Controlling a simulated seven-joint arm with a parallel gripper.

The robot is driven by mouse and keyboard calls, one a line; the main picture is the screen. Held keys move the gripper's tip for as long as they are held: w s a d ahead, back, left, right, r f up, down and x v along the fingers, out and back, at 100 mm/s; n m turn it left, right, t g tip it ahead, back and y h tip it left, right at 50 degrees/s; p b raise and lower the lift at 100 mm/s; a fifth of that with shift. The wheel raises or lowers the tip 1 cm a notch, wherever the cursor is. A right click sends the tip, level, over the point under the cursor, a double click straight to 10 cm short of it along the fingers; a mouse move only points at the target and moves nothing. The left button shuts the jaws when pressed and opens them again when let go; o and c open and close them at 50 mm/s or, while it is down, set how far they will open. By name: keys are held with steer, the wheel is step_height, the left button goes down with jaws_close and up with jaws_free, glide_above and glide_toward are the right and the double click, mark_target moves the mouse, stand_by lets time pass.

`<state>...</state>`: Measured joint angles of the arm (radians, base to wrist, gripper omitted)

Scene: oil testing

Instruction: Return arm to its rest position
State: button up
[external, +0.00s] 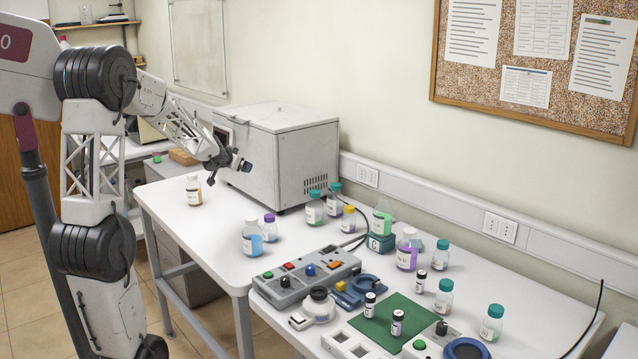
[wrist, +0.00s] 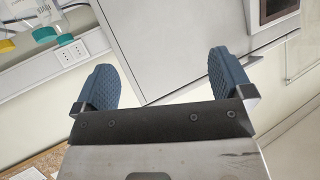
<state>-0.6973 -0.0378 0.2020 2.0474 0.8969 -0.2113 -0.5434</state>
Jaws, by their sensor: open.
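My gripper (external: 229,171) is raised in front of the grey box-shaped machine (external: 290,148) at the back of the left table in the external view. In the wrist view my gripper (wrist: 172,85) has its two blue ribbed fingers wide apart with nothing between them. The machine's pale face (wrist: 185,35) shows beyond the fingers. My arm reaches in from the left side of the external view.
Several bottles, a control box (external: 305,277) and a green mat (external: 385,330) are to the right. The table's left front part is mostly clear.

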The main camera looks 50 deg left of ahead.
steer(key=s+d+r+g+h, duration=0.15)
steer(key=s+d, duration=0.35)
steer(key=d, duration=0.8)
steer(key=s+d+g, duration=0.2)
steer(key=s+d, duration=0.3)
steer(key=d, duration=0.8)
steer(key=s+d+f+m+g+h, duration=0.1)
steer(key=s+d+f+g+h, duration=0.1)
steer(key=s+d, duration=0.8)
steer(key=s+d+f+m+g+h, duration=0.2)
steer(key=s+d, duration=0.9)
steer(key=shift+s+d+f+h, duration=0.2)
steer(key=shift+s+d+h, duration=0.1)
steer(key=shift+d+h, duration=0.1)
steer(key=shift+g, duration=0.25)
